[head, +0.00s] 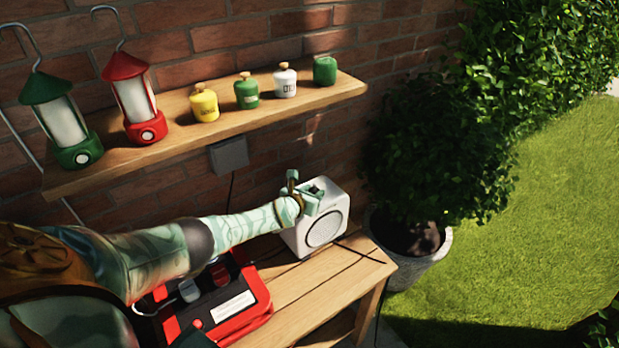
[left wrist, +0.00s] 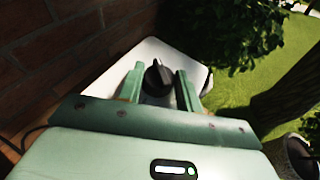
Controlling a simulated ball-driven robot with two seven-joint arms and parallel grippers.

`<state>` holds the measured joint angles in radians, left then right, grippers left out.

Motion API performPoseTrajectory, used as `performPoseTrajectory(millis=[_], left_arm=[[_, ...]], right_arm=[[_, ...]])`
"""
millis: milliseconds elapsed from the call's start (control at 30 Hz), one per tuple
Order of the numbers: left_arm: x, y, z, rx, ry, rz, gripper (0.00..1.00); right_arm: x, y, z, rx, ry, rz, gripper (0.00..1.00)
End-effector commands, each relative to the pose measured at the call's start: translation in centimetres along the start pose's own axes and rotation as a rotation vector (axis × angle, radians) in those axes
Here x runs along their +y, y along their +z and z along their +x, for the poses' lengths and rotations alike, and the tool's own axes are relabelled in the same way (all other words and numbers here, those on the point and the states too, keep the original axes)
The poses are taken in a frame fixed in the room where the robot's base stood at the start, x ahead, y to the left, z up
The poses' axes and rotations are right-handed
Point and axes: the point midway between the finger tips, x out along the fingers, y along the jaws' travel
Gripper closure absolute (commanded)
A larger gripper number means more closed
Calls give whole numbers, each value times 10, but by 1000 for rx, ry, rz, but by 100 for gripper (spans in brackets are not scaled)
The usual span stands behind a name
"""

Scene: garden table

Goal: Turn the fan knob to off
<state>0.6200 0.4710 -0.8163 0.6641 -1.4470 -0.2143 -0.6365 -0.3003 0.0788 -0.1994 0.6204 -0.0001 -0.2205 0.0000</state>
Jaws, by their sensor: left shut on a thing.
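The fan is a white box (head: 299,240) with a round grille on its front, standing on the wooden bench in the head view. Its black knob (left wrist: 157,79) sits on the white top and shows in the left wrist view, with a finger on each side. My left gripper (head: 311,194) is over the fan's top and shut on the knob. The gripper covers most of the knob in the head view. The pointer's setting and any markings are too small or hidden to read. My right gripper is not in view.
A red case (head: 250,307) lies on the bench (head: 300,302) left of the fan. Above, a shelf (head: 178,142) carries a green lantern (head: 62,118), a red lantern (head: 133,98) and several small canisters. A potted bush (head: 428,160) stands right of the bench, beside the lawn.

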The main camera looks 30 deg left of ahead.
Motion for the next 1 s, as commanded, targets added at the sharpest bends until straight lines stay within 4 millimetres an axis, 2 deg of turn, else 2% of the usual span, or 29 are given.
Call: performPoseTrajectory(millis=[33,233,600,1000], left_arm=[[-3,8,-2,-1,42,-23,88],[-6,3,0,-1,218,-93,88],[-8,-2,4,0,504,-210,88],[-9,0,4,1,665,-272,88]], right_arm=[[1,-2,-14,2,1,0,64],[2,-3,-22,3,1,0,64],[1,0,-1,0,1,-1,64],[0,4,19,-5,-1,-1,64]])
